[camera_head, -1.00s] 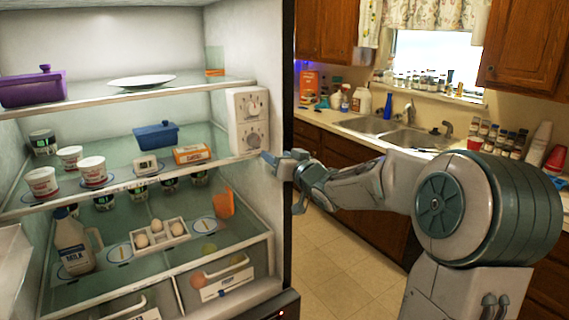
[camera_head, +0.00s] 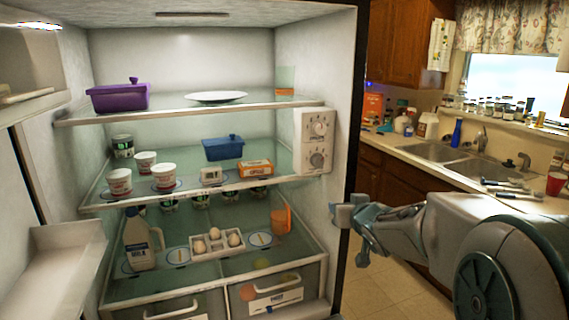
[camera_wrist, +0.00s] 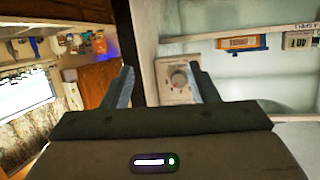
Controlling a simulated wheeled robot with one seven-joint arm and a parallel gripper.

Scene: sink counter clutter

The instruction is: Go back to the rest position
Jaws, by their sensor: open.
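My gripper (camera_head: 354,228) is in front of the right edge of the open fridge (camera_head: 359,130). In the wrist view its two fingers (camera_wrist: 160,88) stand wide apart with nothing between them. Behind the fingers the wrist view shows the fridge's side edge and a control panel with a dial (camera_wrist: 178,80). My arm reaches in from the right side of the head view. The gripper holds nothing and appears apart from the shelves.
Shelves hold a purple dish (camera_head: 118,97), a white plate (camera_head: 216,97), a blue dish (camera_head: 223,148), cups, an egg tray (camera_head: 217,243) and a milk jug (camera_head: 139,240). The fridge door (camera_head: 55,250) stands open at left. A sink counter (camera_head: 405,148) is at right; floor shows below.

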